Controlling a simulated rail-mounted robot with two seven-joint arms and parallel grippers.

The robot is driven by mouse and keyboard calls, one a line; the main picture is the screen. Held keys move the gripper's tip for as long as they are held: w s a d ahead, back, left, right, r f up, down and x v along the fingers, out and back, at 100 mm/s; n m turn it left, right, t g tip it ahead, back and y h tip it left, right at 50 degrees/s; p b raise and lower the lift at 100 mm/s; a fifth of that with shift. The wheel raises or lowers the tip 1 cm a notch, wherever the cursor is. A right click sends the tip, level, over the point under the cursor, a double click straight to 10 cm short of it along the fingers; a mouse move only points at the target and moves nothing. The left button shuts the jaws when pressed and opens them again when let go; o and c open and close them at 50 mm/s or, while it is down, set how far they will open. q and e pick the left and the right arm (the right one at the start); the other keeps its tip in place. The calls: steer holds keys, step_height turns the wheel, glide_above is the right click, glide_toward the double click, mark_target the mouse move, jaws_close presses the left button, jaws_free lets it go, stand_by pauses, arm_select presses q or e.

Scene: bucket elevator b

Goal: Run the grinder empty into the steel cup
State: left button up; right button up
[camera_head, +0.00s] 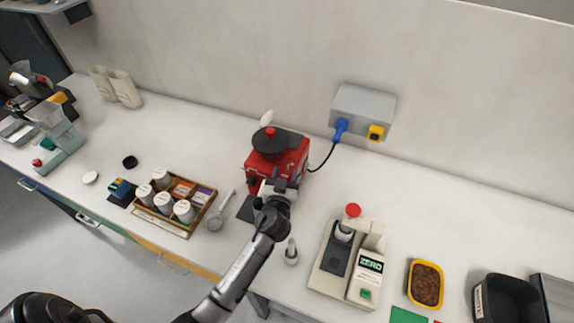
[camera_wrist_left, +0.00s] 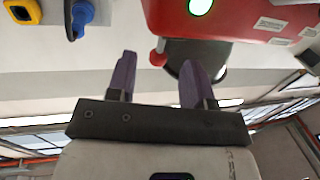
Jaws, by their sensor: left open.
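The red grinder (camera_head: 277,160) stands on the counter near the wall, with a dark round top and a red knob (camera_head: 270,131). My left gripper (camera_head: 276,187) is open in front of it, hiding part of its front. In the left wrist view, which is upside down, the grinder (camera_wrist_left: 240,15) shows a lit green light (camera_wrist_left: 200,5). The dark top (camera_wrist_left: 205,52) and a small red part (camera_wrist_left: 158,53) lie beyond my open, empty fingers (camera_wrist_left: 158,75). I cannot make out a steel cup for certain; the area under the grinder is partly hidden. My right gripper is out of view.
A grey wall box (camera_head: 363,105) holds the blue plug (camera_head: 340,128) and yellow switch (camera_head: 376,132). A tray of jars (camera_head: 172,230) and a scoop (camera_head: 217,215) lie left. A small metal piece (camera_head: 291,254), scale (camera_head: 330,279) and bean dish (camera_head: 425,284) lie right.

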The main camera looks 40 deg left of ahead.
mark_target(288, 164)
arm_select(q)
steer(key=shift+x, duration=1.55)
jaws_close()
steer(key=shift+r+p, duration=0.15)
steer(key=shift+p, duration=0.3)
steer(key=g+p, duration=0.1)
steer(key=p, duration=0.1)
steer(key=g+h+p, duration=0.1)
steer(key=p, duration=0.4)
steer(key=shift+w+a+r+g+p, duration=0.15)
steer(key=shift+w+r+g+p, duration=0.15)
steer(key=shift+w+g+p, duration=0.1)
steer(key=shift+f+m+g+h+p, duration=0.3)
steer(key=shift+p, duration=0.25)
steer(key=shift+f, duration=0.1)
